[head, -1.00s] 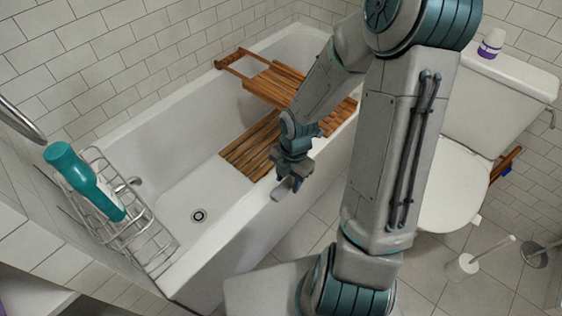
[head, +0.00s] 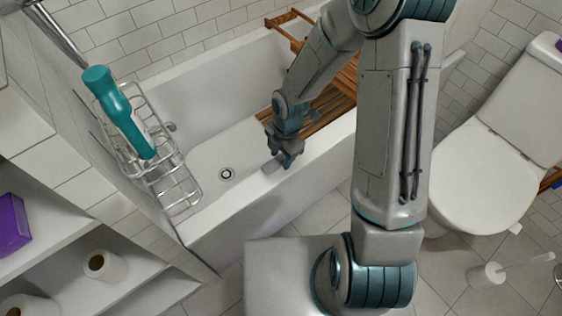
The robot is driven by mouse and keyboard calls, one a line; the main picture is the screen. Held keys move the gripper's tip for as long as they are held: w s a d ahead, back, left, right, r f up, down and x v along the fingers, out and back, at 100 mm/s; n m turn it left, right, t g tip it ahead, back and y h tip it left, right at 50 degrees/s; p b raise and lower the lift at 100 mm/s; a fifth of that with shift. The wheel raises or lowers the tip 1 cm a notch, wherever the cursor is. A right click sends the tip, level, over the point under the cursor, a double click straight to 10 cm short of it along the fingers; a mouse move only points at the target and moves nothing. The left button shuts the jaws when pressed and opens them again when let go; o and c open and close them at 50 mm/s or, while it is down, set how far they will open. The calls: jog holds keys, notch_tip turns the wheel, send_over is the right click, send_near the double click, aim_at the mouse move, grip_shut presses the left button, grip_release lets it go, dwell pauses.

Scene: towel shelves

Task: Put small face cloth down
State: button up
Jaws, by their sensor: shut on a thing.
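My gripper (head: 282,162) is over the near rim of the white bathtub, with the arm reaching down from the upper right. It is shut on a small grey piece at its tip, which I take to be the small face cloth (head: 271,166). The cloth is tiny in this view and partly hidden by the fingers, so its folds do not show. I cannot tell whether it touches the tub rim or hangs above it.
White shelves at the lower left hold a purple box (head: 14,222) and toilet rolls (head: 103,265). A wire rack (head: 180,190) with a teal bottle (head: 120,115) hangs at the bathtub's (head: 215,232) left end. A wooden bath rack (head: 335,105) spans the tub. A toilet (head: 490,175) stands right.

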aim_at(282, 157)
jog(key=shift+f+b, duration=0.35)
jog(key=shift+f, duration=1.3)
jog(key=shift+f, duration=0.1)
jog(key=shift+f, duration=0.15)
jog(key=o, duration=1.1)
jog(key=r+p, duration=0.1)
jog(key=r, duration=0.3)
jog(key=d+r+p, duration=0.1)
jog(key=r, duration=0.3)
jog(key=r+p, duration=0.1)
jog(key=r, duration=0.3)
jog(key=shift+w+d+r+p, duration=0.25)
jog(key=shift+w+r+p, duration=0.05)
